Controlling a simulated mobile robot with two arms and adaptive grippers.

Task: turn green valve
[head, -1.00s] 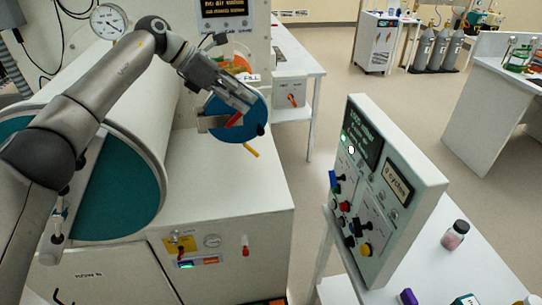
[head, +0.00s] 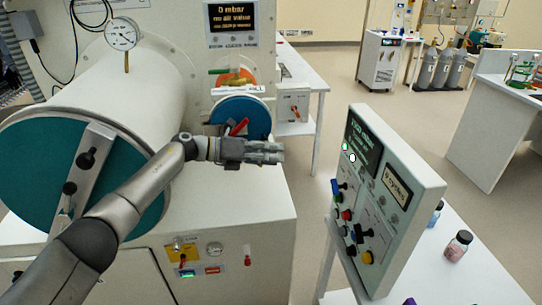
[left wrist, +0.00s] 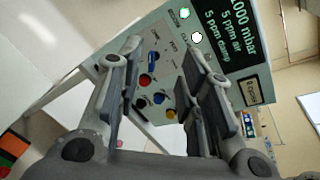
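A green lever (head: 219,72) shows at the left of an orange round part (head: 236,77) on the back wall of the chamber; I take it for the green valve. Below it are a blue disc (head: 246,115) and a red lever (head: 238,127). My left gripper (head: 277,152) is in front of and below the blue disc, pointing right, apart from the green lever. In the left wrist view its fingers (left wrist: 160,60) are spread with nothing between them, and the control panel is beyond. My right gripper is not in view.
A control panel (head: 425,190) with coloured knobs stands on a white table at the right. Bottles (head: 458,246) stand behind it. A large cylinder (head: 115,95) with a teal end is at the left. A gauge (head: 122,34) sits above it. Floor shows between chamber and panel.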

